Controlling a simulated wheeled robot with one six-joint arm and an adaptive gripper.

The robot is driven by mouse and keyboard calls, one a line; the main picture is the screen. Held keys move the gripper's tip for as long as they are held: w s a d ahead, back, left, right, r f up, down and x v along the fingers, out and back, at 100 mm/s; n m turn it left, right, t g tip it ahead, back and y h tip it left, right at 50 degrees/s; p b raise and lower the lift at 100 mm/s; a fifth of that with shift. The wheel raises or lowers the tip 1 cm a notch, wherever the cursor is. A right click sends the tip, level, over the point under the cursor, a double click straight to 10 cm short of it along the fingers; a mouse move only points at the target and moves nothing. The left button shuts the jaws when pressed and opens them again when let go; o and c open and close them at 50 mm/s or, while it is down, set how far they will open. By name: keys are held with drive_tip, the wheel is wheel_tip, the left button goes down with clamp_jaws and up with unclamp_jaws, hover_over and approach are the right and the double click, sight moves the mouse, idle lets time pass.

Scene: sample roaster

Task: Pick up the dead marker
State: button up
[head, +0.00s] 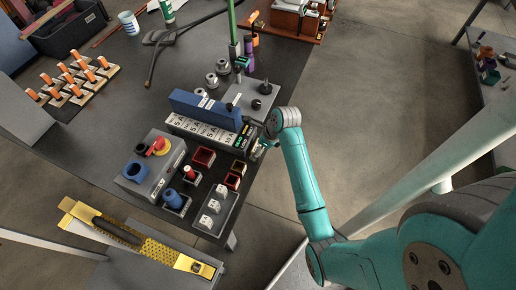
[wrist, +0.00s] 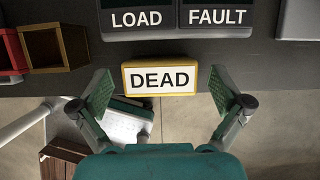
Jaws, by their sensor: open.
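The dead marker (wrist: 160,90) is a small block with a yellow frame and a white face reading DEAD in black. In the wrist view it is in the middle, at the edge of the dark table. In the head view I cannot make it out clearly near my gripper (head: 259,149). In the wrist view my gripper (wrist: 160,100) is open, with one green-padded finger on each side of the marker. Gaps show between both fingers and the marker, and nothing is held.
Black LOAD and FAULT labels (wrist: 218,18) lie just beyond the marker. A brown open box (wrist: 54,47) is at the left. In the head view a blue block (head: 203,108) and a switch box (head: 152,165) stand on the table. Floor is open to the right.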

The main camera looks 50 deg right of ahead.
drive_tip(key=shift+w+f, duration=0.15)
drive_tip(key=shift+f, duration=0.25)
drive_tip(key=shift+a, duration=0.1)
drive_tip(key=c, duration=1.2)
drive_tip(key=shift+r, duration=0.15)
